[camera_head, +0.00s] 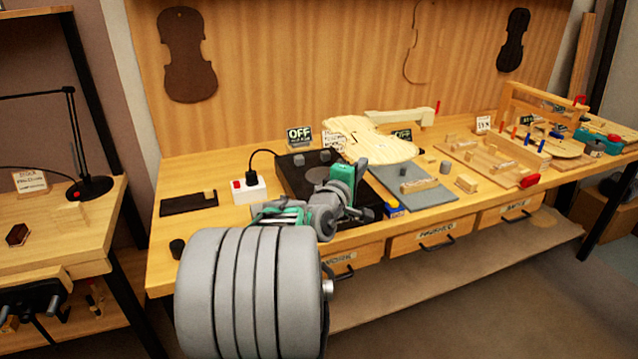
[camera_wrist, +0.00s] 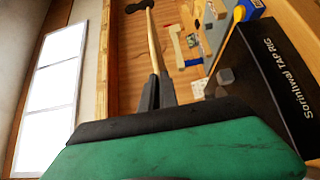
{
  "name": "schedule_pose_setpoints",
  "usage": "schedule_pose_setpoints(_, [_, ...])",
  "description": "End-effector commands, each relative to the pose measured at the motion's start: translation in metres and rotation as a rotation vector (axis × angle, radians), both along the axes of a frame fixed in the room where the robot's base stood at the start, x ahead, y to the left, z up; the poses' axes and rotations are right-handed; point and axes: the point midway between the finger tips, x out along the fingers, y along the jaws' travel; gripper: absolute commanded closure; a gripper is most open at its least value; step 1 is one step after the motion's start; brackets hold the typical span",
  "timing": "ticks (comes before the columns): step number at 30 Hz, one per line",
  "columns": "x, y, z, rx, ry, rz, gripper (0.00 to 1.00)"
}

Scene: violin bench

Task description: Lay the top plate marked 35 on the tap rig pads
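The pale wooden violin-shaped top plate (camera_head: 375,140) is held above the bench, partly over the right side of the black tap rig (camera_head: 292,178). In the wrist view the plate (camera_wrist: 154,45) shows nearly edge-on as a thin strip between my fingers. My gripper (camera_head: 361,166) is shut on its near edge; the wrist view shows both grey fingers (camera_wrist: 158,85) close together. Small grey pads (camera_head: 299,159) stand on the rig, and one shows in the wrist view (camera_wrist: 225,76). The lettered rig (camera_wrist: 262,70) lies right of my fingers there. I cannot read a 35 on the plate.
A white switch box (camera_head: 249,189) with a cable stands left of the rig. A grey-blue mat (camera_head: 425,197) with wooden blocks lies right. An OFF display (camera_head: 299,134) and a label card (camera_head: 334,141) stand behind. A wooden tray (camera_head: 490,165) is farther right.

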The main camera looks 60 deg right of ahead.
Motion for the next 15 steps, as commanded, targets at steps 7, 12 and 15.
schedule_pose_setpoints(7, [0.075, 0.010, -0.035, 0.003, 0.004, 0.010, 1.00])
schedule_pose_setpoints(12, [0.104, 0.013, -0.071, 0.002, 0.004, 0.004, 1.00])
schedule_pose_setpoints(15, [0.113, 0.014, -0.081, -0.001, 0.001, 0.003, 1.00])
